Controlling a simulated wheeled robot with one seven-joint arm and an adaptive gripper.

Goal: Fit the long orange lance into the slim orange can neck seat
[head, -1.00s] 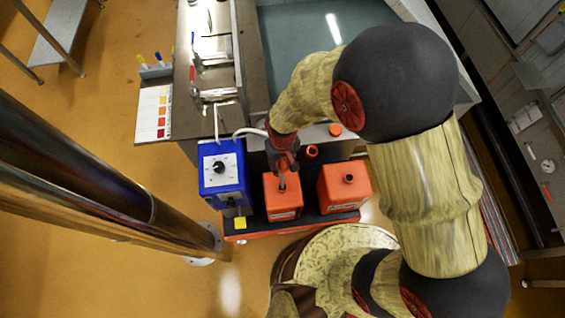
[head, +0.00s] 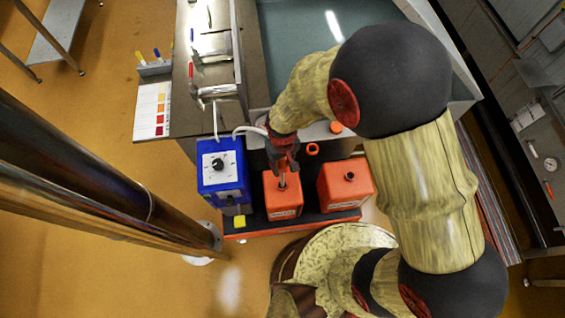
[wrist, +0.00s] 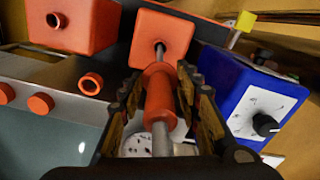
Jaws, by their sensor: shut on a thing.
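My gripper (wrist: 157,98) is shut on the orange collar of the long lance (wrist: 160,88), with a finger on each side. The lance's grey rod runs from the collar to the top of the slim orange can (wrist: 178,33). In the head view, my gripper (head: 285,164) is over this can (head: 284,206), and the rod (head: 282,181) points down at its top. The rod's lower end meets the neck area in both views; I cannot tell how deep it sits. The neck seat is mostly hidden by the rod.
A wider orange can (head: 345,188) stands to the right and a blue control box (head: 221,168) with a dial to the left, all on a dark orange-edged tray (head: 325,217). An orange ring (head: 312,150) and orange cap (head: 336,128) lie behind. A steel post (head: 100,185) stands left.

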